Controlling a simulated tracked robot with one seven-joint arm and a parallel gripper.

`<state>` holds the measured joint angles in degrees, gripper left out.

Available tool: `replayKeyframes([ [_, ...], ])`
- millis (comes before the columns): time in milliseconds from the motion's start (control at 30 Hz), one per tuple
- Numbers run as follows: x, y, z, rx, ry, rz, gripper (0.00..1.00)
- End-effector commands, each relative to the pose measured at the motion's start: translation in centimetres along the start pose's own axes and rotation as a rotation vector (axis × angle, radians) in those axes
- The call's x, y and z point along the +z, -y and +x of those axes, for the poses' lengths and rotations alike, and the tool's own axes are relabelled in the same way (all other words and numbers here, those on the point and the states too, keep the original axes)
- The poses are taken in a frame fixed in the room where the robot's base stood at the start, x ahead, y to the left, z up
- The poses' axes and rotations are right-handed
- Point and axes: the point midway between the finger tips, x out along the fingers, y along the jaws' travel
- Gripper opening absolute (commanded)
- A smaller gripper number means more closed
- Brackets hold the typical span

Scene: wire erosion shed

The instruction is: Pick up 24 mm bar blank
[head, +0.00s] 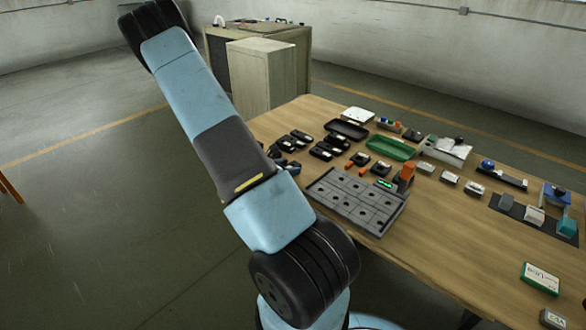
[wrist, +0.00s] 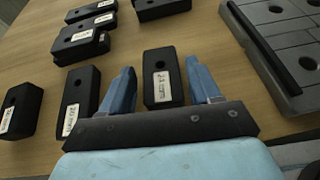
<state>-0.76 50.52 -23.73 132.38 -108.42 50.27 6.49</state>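In the wrist view, one black block (wrist: 162,65) shows between the two blue fingers of my gripper (wrist: 159,72), which is open and empty. Another black block (wrist: 82,82) lies just left of the left finger. In the head view the black blocks (head: 328,148) sit at the table's left side, and my arm hides most of the gripper.
A grey plate with holes (head: 345,203) lies right of the blocks; its raised edge also shows in the wrist view (wrist: 262,42). A green tray (head: 391,147) and a black tray (head: 347,130) are behind.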

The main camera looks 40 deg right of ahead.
Motion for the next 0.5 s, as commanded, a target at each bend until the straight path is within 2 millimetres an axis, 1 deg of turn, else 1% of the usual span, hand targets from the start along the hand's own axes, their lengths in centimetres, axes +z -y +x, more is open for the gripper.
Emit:
replayKeyframes([
  [33,0.01,0.00,0.00,0.000,0.000,0.000,0.57],
  [67,0.01,0.00,0.00,0.000,0.000,0.000,0.54],
  [500,0.02,-0.02,0.00,0.000,0.000,0.001,0.12],
])
